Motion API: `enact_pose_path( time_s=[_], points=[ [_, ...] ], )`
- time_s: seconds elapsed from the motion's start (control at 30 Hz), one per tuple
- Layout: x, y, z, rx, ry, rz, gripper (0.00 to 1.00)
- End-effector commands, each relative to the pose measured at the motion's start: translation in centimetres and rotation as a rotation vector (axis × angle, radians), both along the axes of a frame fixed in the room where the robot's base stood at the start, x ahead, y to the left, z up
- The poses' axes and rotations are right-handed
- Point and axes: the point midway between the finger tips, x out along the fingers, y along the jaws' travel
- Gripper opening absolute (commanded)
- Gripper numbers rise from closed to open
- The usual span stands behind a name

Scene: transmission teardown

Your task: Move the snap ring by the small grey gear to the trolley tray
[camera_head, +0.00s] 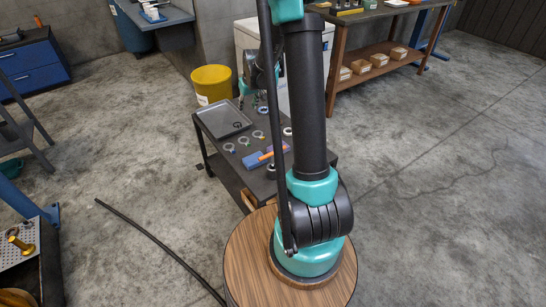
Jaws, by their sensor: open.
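The trolley tray (218,117) is a shallow grey tray at the far left of the dark trolley top. A small dark item (237,124) lies in it, too small to identify. Several small ring-shaped parts lie on the trolley top, among them a grey one (229,147) and another at the right (287,131). I cannot tell which is the snap ring or the small grey gear. My gripper (242,102) appears small at the trolley's far side, beyond the tray's right edge, partly hidden by my arm. Its fingers are hard to make out, with nothing visible in them.
A blue and orange item (262,156) lies on the near part of the trolley (215,153). A yellow bucket (211,84) stands behind it, beside a white cabinet (243,38). A wooden bench (375,47) stands at the back right.

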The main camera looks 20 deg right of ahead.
Motion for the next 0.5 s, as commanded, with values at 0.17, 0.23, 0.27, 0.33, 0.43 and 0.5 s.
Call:
enact_pose_path(
  time_s=[0.17, 0.23, 0.27, 0.33, 0.43, 0.5],
  points=[
    [-7.3, 0.0, 2.7, 0.000, 0.003, -0.042, 0.41],
    [-10.1, -0.1, 3.4, -0.001, 0.004, -0.059, 0.41],
    [-11.3, -0.1, 3.6, -0.001, 0.005, -0.066, 0.41],
    [-14.2, -0.2, 3.9, -0.001, 0.006, -0.084, 0.41],
    [-18.3, -0.3, 4.1, 0.000, 0.008, -0.108, 0.41],
    [-21.2, -0.4, 4.0, 0.000, 0.008, -0.124, 0.41]
  ],
)
